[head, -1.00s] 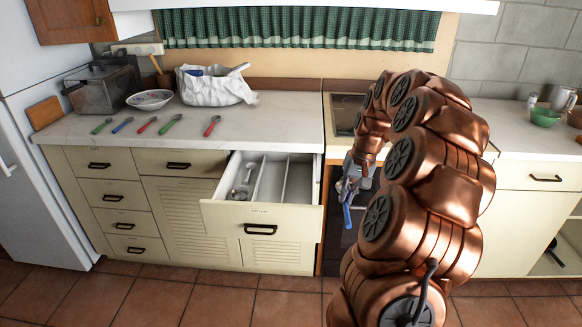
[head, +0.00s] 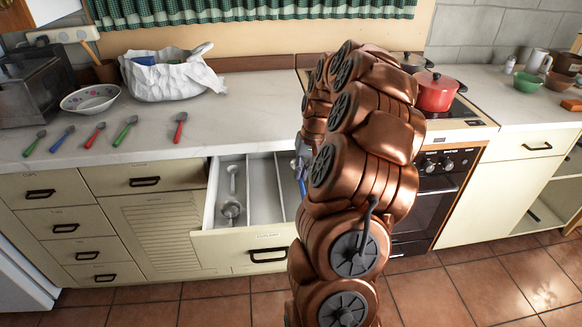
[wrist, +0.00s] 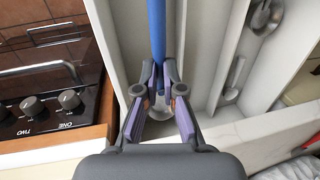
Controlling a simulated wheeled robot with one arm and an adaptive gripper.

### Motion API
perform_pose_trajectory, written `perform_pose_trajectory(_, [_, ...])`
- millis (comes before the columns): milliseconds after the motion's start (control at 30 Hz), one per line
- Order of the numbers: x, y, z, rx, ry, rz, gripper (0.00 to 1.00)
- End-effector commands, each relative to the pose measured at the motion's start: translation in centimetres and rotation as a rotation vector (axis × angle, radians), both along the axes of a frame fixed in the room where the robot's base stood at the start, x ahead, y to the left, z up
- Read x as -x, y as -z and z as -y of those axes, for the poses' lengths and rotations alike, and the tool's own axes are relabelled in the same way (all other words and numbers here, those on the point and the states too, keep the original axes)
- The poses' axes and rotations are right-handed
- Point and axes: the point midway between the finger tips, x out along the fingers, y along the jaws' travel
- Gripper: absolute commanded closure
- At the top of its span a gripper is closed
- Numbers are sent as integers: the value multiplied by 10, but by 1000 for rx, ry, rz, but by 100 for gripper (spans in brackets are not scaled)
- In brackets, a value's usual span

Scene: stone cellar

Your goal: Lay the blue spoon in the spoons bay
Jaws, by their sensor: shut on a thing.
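My gripper (wrist: 160,85) is shut on the blue spoon (wrist: 157,30). Its blue handle runs away from the jaws in the wrist view, and a metal end shows between and below the fingers. The spoon also shows in the head view (head: 301,178), partly hidden by my arm. It is over the open drawer (head: 243,246), at the oven side. The drawer has long bays split by dividers. The left bay in the head view holds a small metal spoon (head: 232,178) and a metal ladle-like piece (head: 230,210). The middle bay (head: 265,185) looks empty. The drawer label is unreadable.
Several coloured spoons lie on the counter, among them another blue-handled one (head: 62,139). A bowl (head: 90,99) and a white bag (head: 172,77) stand behind. A red pot (head: 436,92) stands on the stove right of my arm. The oven (wrist: 45,95) borders the drawer.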

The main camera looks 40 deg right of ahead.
Motion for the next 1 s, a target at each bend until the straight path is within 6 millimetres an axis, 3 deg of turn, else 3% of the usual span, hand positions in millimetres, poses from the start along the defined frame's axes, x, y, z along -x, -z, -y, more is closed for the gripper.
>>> perform_pose_trajectory(467, [0, 23, 0, 0, 1, 2, 100])
perform_pose_trajectory(1000, [1, 69, 0, -1, 3, 0, 100])
